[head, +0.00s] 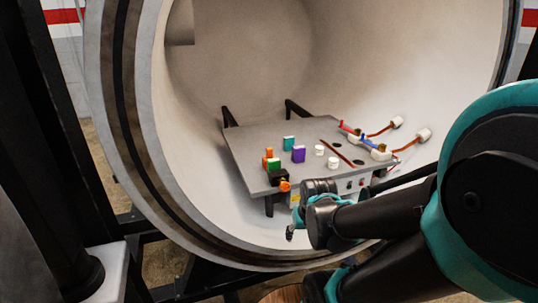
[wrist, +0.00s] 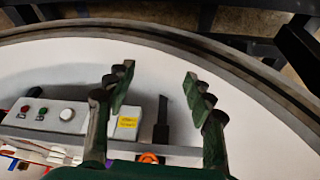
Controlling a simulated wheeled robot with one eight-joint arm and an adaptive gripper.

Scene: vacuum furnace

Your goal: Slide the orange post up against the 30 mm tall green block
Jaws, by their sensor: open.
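In the head view, orange pieces (head: 268,153) stand at the left part of the grey table, right beside a green block (head: 274,165). At this size I cannot tell whether the orange is one post or two, nor whether it touches the green block. My gripper (wrist: 157,84) is open and empty in the wrist view, its two fingers spread wide. In the head view it is in front of the table's near edge, apart from the blocks. The post and the green block cannot be made out in the wrist view.
The grey table (head: 247,148) stands inside the round furnace chamber (head: 190,150). A teal block (head: 289,143), a purple block (head: 298,154), white cylinders (head: 319,150) and a brown rod (head: 336,152) stand or lie on it. A black block (head: 278,177) is near the front edge.

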